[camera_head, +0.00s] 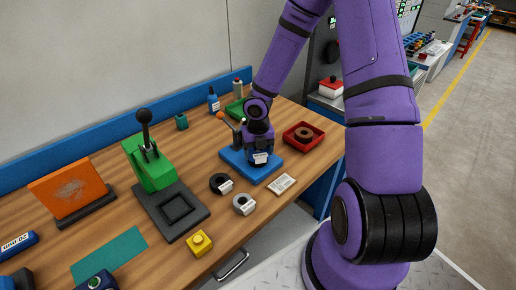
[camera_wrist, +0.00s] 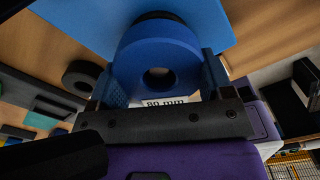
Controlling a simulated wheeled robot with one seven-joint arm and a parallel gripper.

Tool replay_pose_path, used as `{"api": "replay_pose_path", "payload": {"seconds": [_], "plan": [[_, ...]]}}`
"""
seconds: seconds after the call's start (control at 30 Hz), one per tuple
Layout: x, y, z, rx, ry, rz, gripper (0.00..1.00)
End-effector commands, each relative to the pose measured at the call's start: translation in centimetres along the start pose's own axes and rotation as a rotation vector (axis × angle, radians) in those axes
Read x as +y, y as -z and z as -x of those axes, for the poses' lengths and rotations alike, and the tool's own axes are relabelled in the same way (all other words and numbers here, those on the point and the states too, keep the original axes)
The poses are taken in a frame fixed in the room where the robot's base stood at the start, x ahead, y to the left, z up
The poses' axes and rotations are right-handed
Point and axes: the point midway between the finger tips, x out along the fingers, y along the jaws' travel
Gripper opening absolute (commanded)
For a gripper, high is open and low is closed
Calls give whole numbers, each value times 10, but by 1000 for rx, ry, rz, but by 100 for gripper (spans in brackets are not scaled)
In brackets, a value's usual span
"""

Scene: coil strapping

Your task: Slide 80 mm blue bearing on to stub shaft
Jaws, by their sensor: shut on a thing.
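The blue bearing (camera_wrist: 132,58) is a thick ring with a round hole, filling the middle of the wrist view. My gripper (camera_wrist: 160,76) is shut on it, one finger on each side. A white tag reading 80 mm (camera_wrist: 166,102) shows below the hole. In the head view my gripper (camera_head: 260,157) points down over a blue base plate (camera_head: 237,160), and the tag shows at its front. A dark round edge shows behind the bearing's top in the wrist view. I cannot make out the stub shaft or whether the bearing touches it.
A red tray (camera_head: 290,142) holding a brown ring stands to the right. A white label card (camera_head: 282,184) lies in front. A green press (camera_head: 150,165) stands left.

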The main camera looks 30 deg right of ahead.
Motion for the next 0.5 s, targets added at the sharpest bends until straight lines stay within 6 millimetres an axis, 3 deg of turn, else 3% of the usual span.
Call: {"api": "replay_pose_path", "payload": {"seconds": [0.5], "plan": [[0, 0, -18, 0, 0, 0, 17]]}}
